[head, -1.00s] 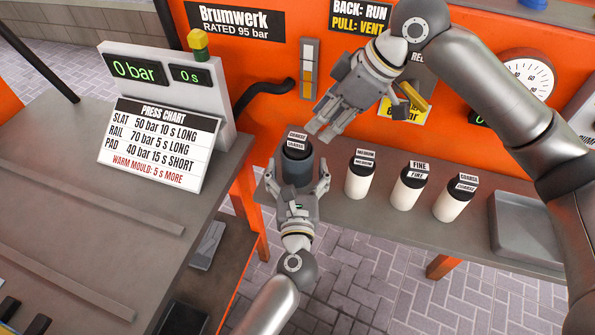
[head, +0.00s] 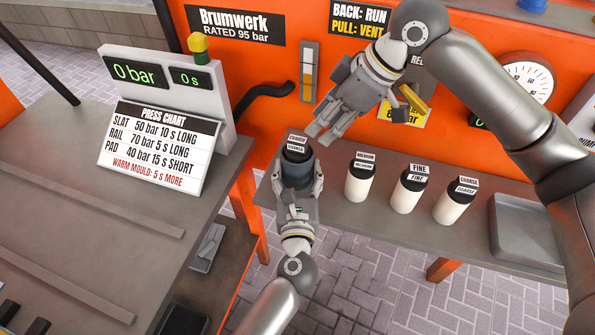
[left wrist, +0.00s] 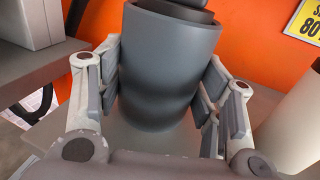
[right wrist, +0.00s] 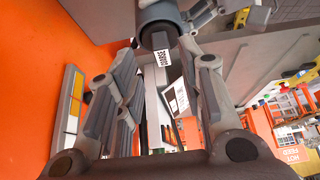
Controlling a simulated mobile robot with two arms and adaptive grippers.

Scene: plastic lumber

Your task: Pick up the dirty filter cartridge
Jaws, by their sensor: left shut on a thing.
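The dirty filter cartridge (head: 297,172) is dark grey with a black cap and a COARSE label. It stands upright at the left end of the grey bench in the head view. My left gripper (head: 299,188) is shut on its body from the near side, one finger on each side. The left wrist view shows the cartridge's grey side (left wrist: 170,65) between the fingers. My right gripper (head: 319,133) is open and empty, above and just behind the cartridge. The cartridge's cap (right wrist: 157,22) shows beyond its fingers in the right wrist view.
White cartridges labelled MEDIUM (head: 359,182), FINE (head: 407,195) and COARSE (head: 453,205) stand to the right on the bench. A grey tray (head: 525,228) lies farther right. The orange machine panel (head: 270,75) rises behind. The press chart stand (head: 160,145) is on the left table.

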